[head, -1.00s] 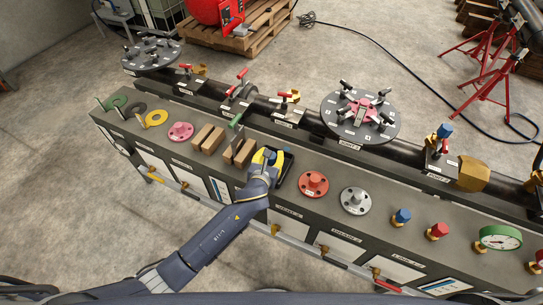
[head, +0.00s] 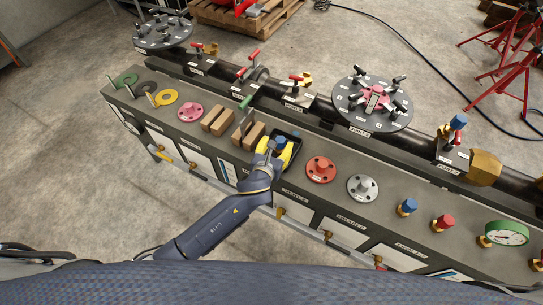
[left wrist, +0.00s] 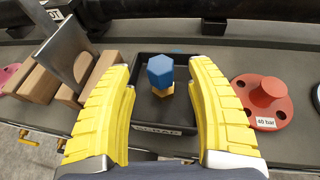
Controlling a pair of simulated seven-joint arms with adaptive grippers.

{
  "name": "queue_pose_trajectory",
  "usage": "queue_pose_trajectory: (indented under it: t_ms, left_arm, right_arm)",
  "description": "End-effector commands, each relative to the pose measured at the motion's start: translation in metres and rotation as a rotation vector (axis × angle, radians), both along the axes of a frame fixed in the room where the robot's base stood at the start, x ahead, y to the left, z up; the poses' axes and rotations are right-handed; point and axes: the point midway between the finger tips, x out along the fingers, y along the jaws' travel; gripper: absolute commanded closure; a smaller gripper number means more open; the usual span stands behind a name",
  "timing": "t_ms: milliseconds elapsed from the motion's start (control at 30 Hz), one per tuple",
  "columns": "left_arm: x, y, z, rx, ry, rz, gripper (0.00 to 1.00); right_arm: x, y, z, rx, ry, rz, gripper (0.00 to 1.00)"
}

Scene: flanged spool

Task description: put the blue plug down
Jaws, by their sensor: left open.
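The blue plug (left wrist: 160,70), a blue hexagonal head over a brass end, stands in a small black tray (left wrist: 200,62) in the left wrist view. In the head view its blue head (head: 281,139) shows between the yellow fingers, inside the tray (head: 296,136). My left gripper (left wrist: 162,75) is open, with one yellow finger on each side of the plug and a visible gap to both; it also shows over the tray in the head view (head: 279,150). The tray's front label is partly hidden. My right gripper is not in view.
Wooden blocks with a metal plate (left wrist: 66,58) stand left of the tray. A red flange (left wrist: 266,98) lies to its right, then a grey flange (head: 362,187), another blue plug (head: 407,206) and a red plug (head: 443,223). A pipe (head: 318,102) runs behind.

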Motion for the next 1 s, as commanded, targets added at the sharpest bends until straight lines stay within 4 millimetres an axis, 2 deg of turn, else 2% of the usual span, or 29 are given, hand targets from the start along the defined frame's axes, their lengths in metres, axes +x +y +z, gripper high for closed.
queue_pose_trajectory:
  t_ms: [200, 400, 600, 933, 1000]
  left_arm:
    - [-0.035, 0.009, 0.013, 0.0, 0.001, -0.001, 0.44]
    - [-0.057, 0.015, 0.021, 0.0, 0.0, 0.0, 0.44]
    - [-0.067, 0.017, 0.025, -0.001, 0.0, 0.0, 0.44]
    - [-0.069, 0.018, 0.026, 0.0, 0.0, 0.001, 0.44]
    - [-0.069, 0.018, 0.026, 0.0, 0.0, 0.001, 0.44]
  right_arm:
    - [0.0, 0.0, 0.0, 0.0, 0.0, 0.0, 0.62]
    - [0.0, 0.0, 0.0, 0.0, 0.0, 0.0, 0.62]
    - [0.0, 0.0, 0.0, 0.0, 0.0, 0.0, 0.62]
    - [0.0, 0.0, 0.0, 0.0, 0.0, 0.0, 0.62]
    - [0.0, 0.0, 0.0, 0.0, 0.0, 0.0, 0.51]
